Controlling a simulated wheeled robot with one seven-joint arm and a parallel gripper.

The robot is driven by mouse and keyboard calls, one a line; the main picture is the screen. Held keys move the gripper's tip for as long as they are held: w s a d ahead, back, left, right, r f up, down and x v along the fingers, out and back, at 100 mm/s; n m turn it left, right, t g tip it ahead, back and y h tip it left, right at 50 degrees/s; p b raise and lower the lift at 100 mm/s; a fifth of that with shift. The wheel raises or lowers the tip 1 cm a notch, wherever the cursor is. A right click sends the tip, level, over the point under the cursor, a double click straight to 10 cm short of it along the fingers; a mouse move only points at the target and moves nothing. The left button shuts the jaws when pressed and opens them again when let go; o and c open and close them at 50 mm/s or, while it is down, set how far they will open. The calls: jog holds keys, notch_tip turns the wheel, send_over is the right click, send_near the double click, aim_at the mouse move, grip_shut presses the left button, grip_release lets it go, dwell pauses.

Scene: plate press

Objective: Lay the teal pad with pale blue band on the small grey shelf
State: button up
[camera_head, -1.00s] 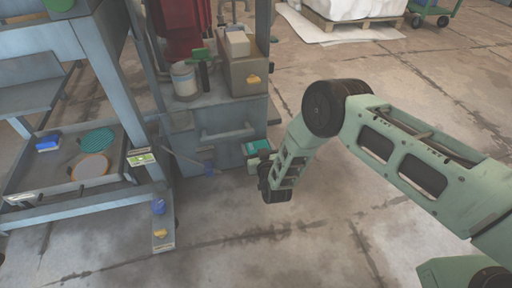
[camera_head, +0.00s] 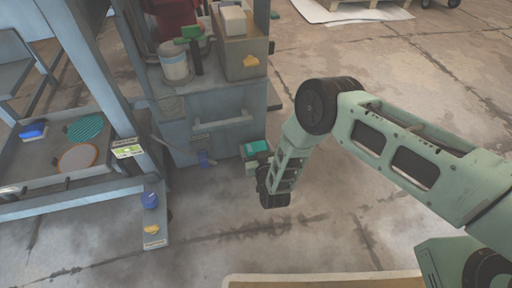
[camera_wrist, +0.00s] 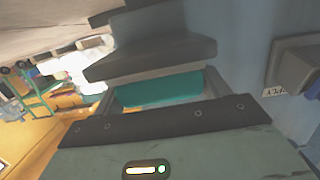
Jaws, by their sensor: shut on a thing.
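The teal pad is held in my gripper (camera_wrist: 159,92). Its teal face (camera_wrist: 160,88) shows between the two grey fingers in the wrist view; I cannot make out a pale blue band there. In the head view the pad (camera_head: 255,147) shows as a small teal patch at the end of my arm, by the right side of the blue-grey cabinet.
A grey tray (camera_head: 50,172) at left holds a teal disc (camera_head: 86,128), an orange-rimmed disc (camera_head: 78,157) and a blue block (camera_head: 33,132). A tan-edged surface (camera_head: 320,281) shows at bottom. Floor between is clear.

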jog(key=o, duration=1)
jog(key=shift+r, duration=0.1)
jog(key=p+v, duration=0.7)
jog(key=v, duration=0.5)
